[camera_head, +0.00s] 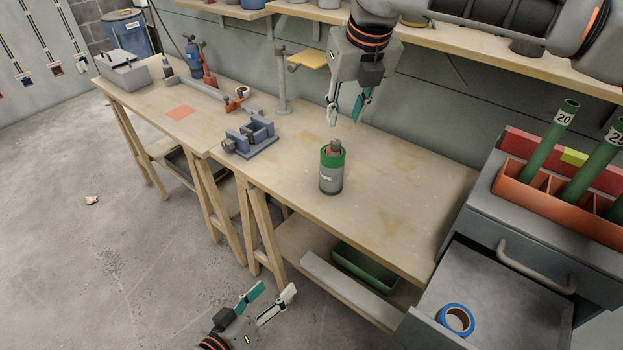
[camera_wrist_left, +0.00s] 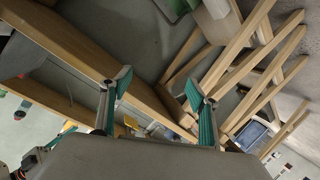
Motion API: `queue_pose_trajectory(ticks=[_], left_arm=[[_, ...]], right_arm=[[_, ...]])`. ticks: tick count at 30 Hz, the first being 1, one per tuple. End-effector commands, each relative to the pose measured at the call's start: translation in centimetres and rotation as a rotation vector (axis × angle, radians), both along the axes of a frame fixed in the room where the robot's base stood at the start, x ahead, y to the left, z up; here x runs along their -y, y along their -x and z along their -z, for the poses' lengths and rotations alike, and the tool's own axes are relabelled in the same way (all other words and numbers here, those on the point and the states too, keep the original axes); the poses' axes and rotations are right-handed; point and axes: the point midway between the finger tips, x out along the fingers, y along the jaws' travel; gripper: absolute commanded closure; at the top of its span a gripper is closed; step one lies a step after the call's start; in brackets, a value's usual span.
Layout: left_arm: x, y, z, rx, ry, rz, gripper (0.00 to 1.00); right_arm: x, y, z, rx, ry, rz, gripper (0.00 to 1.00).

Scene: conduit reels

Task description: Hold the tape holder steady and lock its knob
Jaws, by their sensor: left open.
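The tape holder (camera_head: 331,179) is a grey and green cylinder with lettering on its side. It stands upright on the workbench in the head view. A small brownish-grey knob (camera_head: 335,146) sits on its top; whether it is locked I cannot tell. My right gripper (camera_head: 346,112) hangs above the knob, fingers pointing down, open and apart from it. My left gripper (camera_head: 272,291) is low in front of the bench, away from the tape holder, open and empty. The left wrist view shows its two teal-padded fingers (camera_wrist_left: 158,88) spread, with no tape holder discernible between them.
The workbench (camera_head: 400,200) is clear around the tape holder. A grey-blue vise-like fixture (camera_head: 250,138) stands to its left. An open drawer (camera_head: 490,310) with a blue tape roll (camera_head: 456,320) juts out at right. A green bin (camera_head: 366,268) is on the lower shelf.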

Motion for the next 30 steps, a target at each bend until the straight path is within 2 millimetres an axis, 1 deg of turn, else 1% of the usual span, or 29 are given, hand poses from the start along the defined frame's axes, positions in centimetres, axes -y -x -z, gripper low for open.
queue_pose_trajectory(ticks=[1, 3, 5, 6, 10, 12, 15, 17, 21, 24, 27, 30], left_arm=[[1.3, -1.7, -2.1, 0.003, 0.136, 0.000, 0.40], [2.9, -3.4, -4.7, -0.023, 0.350, -0.001, 0.40], [3.9, -4.8, -6.8, -0.057, 0.526, 0.002, 0.40], [4.5, -5.6, -8.3, -0.085, 0.642, 0.006, 0.40], [5.6, -8.2, -12.3, -0.205, 0.998, 0.017, 0.40], [5.8, -9.7, -14.3, -0.284, 1.179, 0.021, 0.40], [5.7, -11.6, -16.4, -0.417, 1.421, 0.016, 0.40], [5.9, -12.7, -17.1, -0.523, 1.549, 0.007, 0.40], [6.9, -14.7, -17.0, -0.811, 1.773, -0.046, 0.40], [7.3, -16.1, -16.8, -0.997, 1.902, -0.106, 0.40], [7.4, -17.1, -16.5, -1.149, 2.003, -0.173, 0.40], [7.3, -17.9, -16.4, -1.254, 2.076, -0.230, 0.40]], right_arm=[[0.0, 0.0, 0.0, 0.000, 0.000, 0.000, 0.72], [0.0, 0.0, 0.0, 0.000, -0.001, 0.001, 0.72], [0.0, 0.0, 0.0, 0.000, -0.001, 0.001, 0.72], [0.0, 0.0, 0.0, 0.000, -0.001, 0.001, 0.72], [0.0, 0.0, 0.0, 0.001, -0.002, 0.001, 0.72], [0.0, 0.0, 0.0, 0.001, -0.002, 0.001, 0.72], [0.0, 0.0, 0.0, 0.001, -0.002, 0.001, 0.72], [0.0, 0.0, 0.0, 0.001, -0.002, 0.001, 0.72], [0.0, 0.0, 0.0, 0.000, -0.002, 0.002, 0.72], [0.0, 0.0, 0.0, 0.000, -0.002, 0.002, 0.72], [0.0, 0.0, 0.0, 0.000, -0.002, 0.002, 0.72], [-0.1, 0.0, 0.0, 0.001, -0.002, 0.001, 0.72]])
